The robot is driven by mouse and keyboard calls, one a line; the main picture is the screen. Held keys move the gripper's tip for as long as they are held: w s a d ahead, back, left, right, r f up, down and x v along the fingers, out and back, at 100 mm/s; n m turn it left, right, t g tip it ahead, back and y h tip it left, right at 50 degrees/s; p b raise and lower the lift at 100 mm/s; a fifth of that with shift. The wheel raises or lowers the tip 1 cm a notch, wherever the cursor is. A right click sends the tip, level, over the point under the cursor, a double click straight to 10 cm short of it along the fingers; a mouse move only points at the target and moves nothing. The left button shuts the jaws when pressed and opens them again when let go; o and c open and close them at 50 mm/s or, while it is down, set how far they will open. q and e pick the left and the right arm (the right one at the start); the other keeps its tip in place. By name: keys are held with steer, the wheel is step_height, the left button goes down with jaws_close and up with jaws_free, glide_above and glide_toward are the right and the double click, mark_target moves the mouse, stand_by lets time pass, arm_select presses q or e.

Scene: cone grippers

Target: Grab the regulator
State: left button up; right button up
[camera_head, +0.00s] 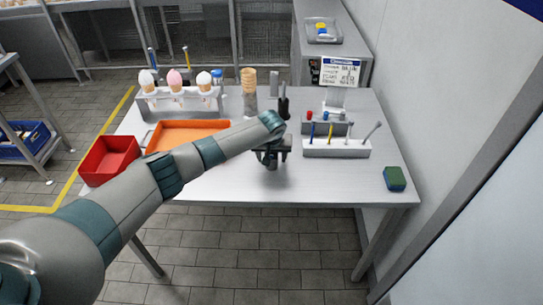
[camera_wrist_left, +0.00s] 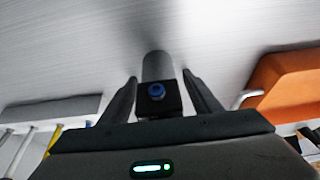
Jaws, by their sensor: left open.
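My left gripper (camera_head: 270,157) hangs over the middle of the metal table, pointing down. In the left wrist view my left gripper (camera_wrist_left: 163,98) is open, with one finger on each side of a small part that looks like the regulator. This regulator (camera_wrist_left: 157,72) has a grey rounded body and a dark block with a blue round fitting. I cannot tell whether the fingers touch it. In the head view my arm and gripper hide it. My right gripper is not in view.
On the metal table (camera_head: 310,185) are an orange tray (camera_head: 185,132), a red bin (camera_head: 108,160), a rack of cones (camera_head: 180,98), a white holder with pens (camera_head: 336,148) and a green-blue sponge (camera_head: 395,178). The table's front middle is clear. A wall stands at right.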

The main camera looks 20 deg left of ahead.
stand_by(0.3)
arm_select(q)
steer(key=c, duration=1.3)
steer(key=shift+r, duration=0.1)
steer(key=shift+r+b, duration=0.3)
steer(key=shift+r, duration=0.2)
step_height(320, 180, up, 2)
steer(key=shift+r+b, duration=0.15)
steer(key=shift+b, duration=0.35)
steer(key=s+d+r+b, duration=0.1)
steer(key=d+r, duration=0.1)
steer(key=d, duration=0.1)
steer(key=s+d+r+b, duration=0.1)
steer(key=d+r, duration=0.2)
steer(key=d, duration=0.1)
steer(key=s+d+r+b, duration=0.1)
steer(key=d+r, duration=0.1)
steer(key=d, duration=0.2)
steer(key=shift+d+r, duration=0.15)
steer(key=shift+r, duration=0.15)
